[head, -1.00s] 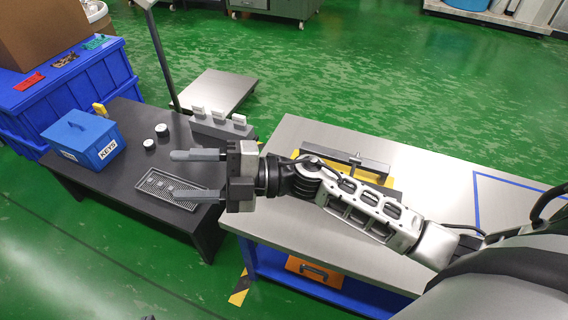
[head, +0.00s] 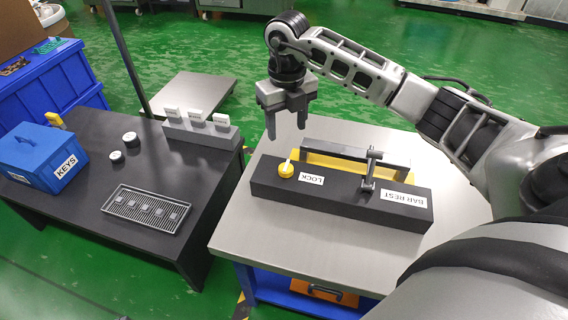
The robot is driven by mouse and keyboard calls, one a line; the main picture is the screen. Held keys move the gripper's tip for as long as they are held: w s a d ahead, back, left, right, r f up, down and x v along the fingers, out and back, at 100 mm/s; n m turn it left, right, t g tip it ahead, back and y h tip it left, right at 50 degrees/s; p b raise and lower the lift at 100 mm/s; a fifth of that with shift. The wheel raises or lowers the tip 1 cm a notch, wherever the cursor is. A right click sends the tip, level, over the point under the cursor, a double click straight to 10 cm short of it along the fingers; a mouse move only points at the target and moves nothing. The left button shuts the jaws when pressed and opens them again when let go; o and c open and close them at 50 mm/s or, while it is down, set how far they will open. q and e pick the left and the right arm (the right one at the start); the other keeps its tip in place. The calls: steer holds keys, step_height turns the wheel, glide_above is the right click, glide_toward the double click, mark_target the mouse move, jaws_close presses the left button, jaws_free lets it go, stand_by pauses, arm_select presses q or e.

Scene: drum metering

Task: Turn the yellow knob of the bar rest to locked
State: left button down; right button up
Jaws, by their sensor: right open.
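The bar rest (head: 340,198) is a long dark block on the steel-topped table, with "LOCK" and "BAR REST" labels on its front. The yellow knob (head: 286,171) sits on its left end, with a white pointer directed up and slightly right in the picture, away from the LOCK label (head: 311,180). A grey bar (head: 340,153) and a metal clamp (head: 371,168) stand behind and on the block. My right gripper (head: 286,130) is open and empty, pointing down above and behind the knob, apart from it. My left gripper is not in view.
The steel table (head: 240,225) has bare top left of the block. A black table (head: 100,215) at left holds a blue KEYS box (head: 35,155), a wire tray (head: 147,210), two small round pieces and a grey card holder (head: 200,133). A thin post rises behind it.

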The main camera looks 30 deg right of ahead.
mark_target(286, 167)
step_height(286, 167, down, 13)
steer(key=shift+r+b, duration=0.2)
steer(key=shift+b, duration=0.6)
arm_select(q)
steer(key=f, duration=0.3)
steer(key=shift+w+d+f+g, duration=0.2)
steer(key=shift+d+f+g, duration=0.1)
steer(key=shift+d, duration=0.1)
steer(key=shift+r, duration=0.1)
arm_select(e)
steer(key=c, duration=1)
